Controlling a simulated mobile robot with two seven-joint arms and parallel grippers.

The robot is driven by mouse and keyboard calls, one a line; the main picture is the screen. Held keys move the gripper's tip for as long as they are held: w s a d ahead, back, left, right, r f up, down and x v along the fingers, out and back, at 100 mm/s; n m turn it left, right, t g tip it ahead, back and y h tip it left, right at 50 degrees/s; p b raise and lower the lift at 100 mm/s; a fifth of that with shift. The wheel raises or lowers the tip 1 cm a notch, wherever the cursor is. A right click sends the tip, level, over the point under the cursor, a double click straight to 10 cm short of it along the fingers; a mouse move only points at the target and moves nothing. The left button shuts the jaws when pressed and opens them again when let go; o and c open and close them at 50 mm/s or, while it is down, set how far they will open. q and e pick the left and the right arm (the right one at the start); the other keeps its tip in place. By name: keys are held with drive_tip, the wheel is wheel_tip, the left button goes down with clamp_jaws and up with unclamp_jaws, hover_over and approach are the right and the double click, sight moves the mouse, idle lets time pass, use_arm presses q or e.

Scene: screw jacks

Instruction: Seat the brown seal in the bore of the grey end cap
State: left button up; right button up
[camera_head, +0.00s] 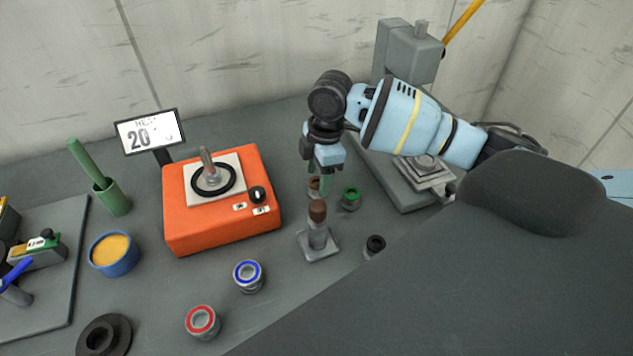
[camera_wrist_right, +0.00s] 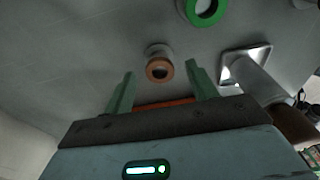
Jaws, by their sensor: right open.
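The brown seal (camera_head: 314,182) shows as a ring at the mouth of a small grey end cap (camera_head: 313,194) on the bench, partly hidden by my right gripper in the head view. In the right wrist view the brown seal (camera_wrist_right: 158,69) faces the camera, with the grey end cap (camera_wrist_right: 158,50) behind it. How deep the seal sits, I cannot tell. My right gripper (camera_head: 325,182) points down close above them. Its green fingers are apart and empty in the wrist view (camera_wrist_right: 160,82), with the seal just beyond the gap between their tips. My left gripper is not in view.
A brown-topped post on a square base (camera_head: 317,246) stands in front of the gripper. Caps with green (camera_head: 351,199), black (camera_head: 374,246), blue (camera_head: 248,277) and red (camera_head: 202,322) rings stand nearby. An orange heater (camera_head: 215,235) is left, a grey press (camera_head: 405,190) right.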

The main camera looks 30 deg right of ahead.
sight(318, 181)
drive_tip(key=shift+c, duration=0.4)
drive_tip(key=c, duration=1)
drive_tip(key=shift+o, duration=0.2)
wheel_tip(318, 181, up, 10)
drive_tip(key=shift+p, duration=0.3)
